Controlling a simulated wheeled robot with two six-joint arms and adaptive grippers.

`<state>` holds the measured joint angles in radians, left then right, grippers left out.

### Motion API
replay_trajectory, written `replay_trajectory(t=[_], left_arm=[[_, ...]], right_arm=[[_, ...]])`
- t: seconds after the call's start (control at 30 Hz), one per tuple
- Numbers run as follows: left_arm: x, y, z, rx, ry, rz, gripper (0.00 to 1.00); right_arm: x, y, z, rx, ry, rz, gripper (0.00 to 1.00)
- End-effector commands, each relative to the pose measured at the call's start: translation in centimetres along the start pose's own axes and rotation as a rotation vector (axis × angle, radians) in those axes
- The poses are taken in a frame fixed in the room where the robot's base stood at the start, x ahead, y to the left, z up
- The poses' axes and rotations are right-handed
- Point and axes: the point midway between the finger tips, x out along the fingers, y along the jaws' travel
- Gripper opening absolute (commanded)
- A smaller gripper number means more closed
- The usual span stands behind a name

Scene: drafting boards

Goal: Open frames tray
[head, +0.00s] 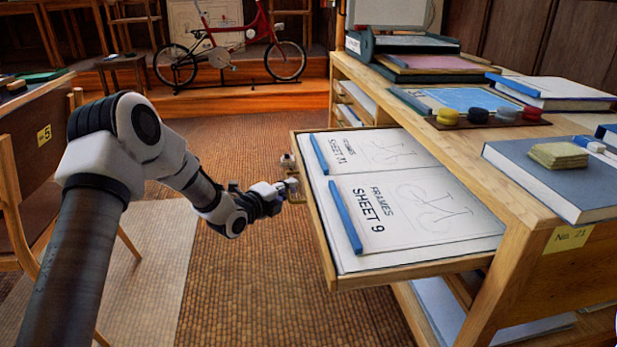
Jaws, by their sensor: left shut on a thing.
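The frames tray (330,258) is a shallow wooden drawer pulled out to the left from the drafting cabinet (510,285). In it lie two drawings of bicycle frames, marked "FRAMES SHEET 9" (400,240) and "FRAMES SHEET 21" or similar (370,150), each with a blue strip along its left edge. My left gripper (289,190) is at the tray's left front, shut on its handle (295,197). The fingers partly hide the handle. My right gripper is not in view.
Books, a blue sheet (460,100) and several round coloured pots (478,116) sit on the cabinet top. A lower shelf holds papers (445,310). A red bicycle (235,45) stands on a platform behind. A chair and desk (35,150) are at left; the floor between is clear.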

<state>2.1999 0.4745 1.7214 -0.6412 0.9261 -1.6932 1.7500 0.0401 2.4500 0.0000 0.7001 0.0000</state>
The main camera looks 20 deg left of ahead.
Motion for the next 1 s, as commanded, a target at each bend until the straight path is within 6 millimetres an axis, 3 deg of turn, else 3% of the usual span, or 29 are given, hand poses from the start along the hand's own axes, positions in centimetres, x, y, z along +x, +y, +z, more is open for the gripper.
replay_trajectory(t=[0.2, 0.67, 0.7, 0.77, 1.0], left_arm=[[-1.7, 0.5, 1.7, -0.001, 0.0, 0.003, 0.0], [-2.0, 0.8, 2.0, 0.001, 0.001, 0.003, 0.0], [-2.0, 0.8, 2.0, 0.001, 0.001, 0.003, 0.18], [-2.0, 0.7, 2.0, 0.001, 0.001, 0.003, 0.37], [-2.0, 0.7, 2.0, 0.001, 0.001, 0.001, 0.37]], right_arm=[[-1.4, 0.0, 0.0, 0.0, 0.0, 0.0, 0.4], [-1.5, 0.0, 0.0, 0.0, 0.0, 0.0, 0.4], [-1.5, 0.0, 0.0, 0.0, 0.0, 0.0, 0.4], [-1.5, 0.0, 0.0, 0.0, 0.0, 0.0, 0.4], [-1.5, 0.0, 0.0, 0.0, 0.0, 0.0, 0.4]])
